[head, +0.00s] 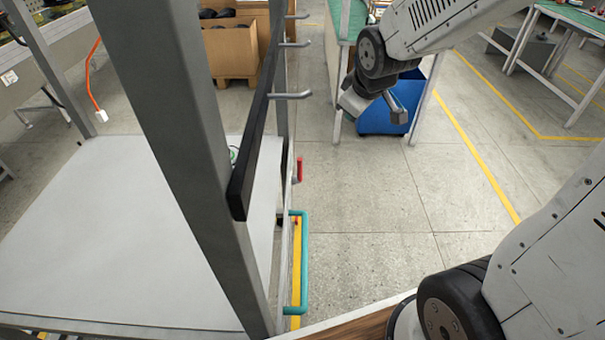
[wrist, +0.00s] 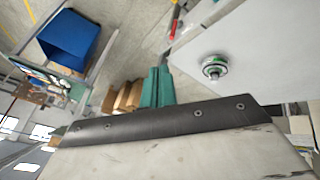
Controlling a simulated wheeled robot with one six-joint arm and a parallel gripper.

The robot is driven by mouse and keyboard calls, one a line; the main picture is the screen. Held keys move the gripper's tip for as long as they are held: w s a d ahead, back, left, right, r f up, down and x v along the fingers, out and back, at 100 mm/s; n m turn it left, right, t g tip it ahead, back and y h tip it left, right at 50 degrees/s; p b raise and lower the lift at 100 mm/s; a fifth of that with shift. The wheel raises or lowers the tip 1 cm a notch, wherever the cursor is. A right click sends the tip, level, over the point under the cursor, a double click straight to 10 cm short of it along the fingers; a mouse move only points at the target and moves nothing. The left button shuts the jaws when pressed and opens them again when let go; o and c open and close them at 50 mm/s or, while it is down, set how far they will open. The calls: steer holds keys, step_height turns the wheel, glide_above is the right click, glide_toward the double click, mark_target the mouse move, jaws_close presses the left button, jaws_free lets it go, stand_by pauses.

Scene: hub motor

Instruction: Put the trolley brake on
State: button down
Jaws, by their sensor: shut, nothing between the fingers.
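The trolley has grey posts (head: 165,130) and a flat white deck (head: 90,240) in the left half of the head view. A small red part (head: 299,168), perhaps the brake lever, sits on its right side; a red part (wrist: 175,22) also shows at the top of the wrist view. A teal handle (head: 304,262) is below it on the same side. I cannot tell whether the brake is on. My gripper (head: 398,113) is shut and empty, in the air right of the trolley and well apart from the red part.
A round metal hub with a green ring (wrist: 214,68) is on the white deck. Grey hooks (head: 292,95) stick out from the trolley toward my arm. A blue bin (head: 385,118) stands behind my gripper. The floor right of the trolley is open.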

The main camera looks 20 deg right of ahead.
steer(key=w+a+f+n+t+y, duration=0.2)
steer(key=w+f+n+t, duration=0.55)
steer(key=w+f, duration=1.15)
steer(key=s+a+f+n+t+y, duration=0.1)
steer(key=s+f, duration=0.4)
steer(key=f, duration=0.5)
steer(key=s+a+f+n+t+y, duration=0.1)
steer(key=s+f+n, duration=0.4)
steer(key=f, duration=0.5)
steer(key=shift+n+t+y, duration=0.55)
steer(key=shift+t+y, duration=0.25)
steer(key=shift+t, duration=0.05)
steer(key=w, duration=1.3)
steer(key=shift+a, duration=0.4)
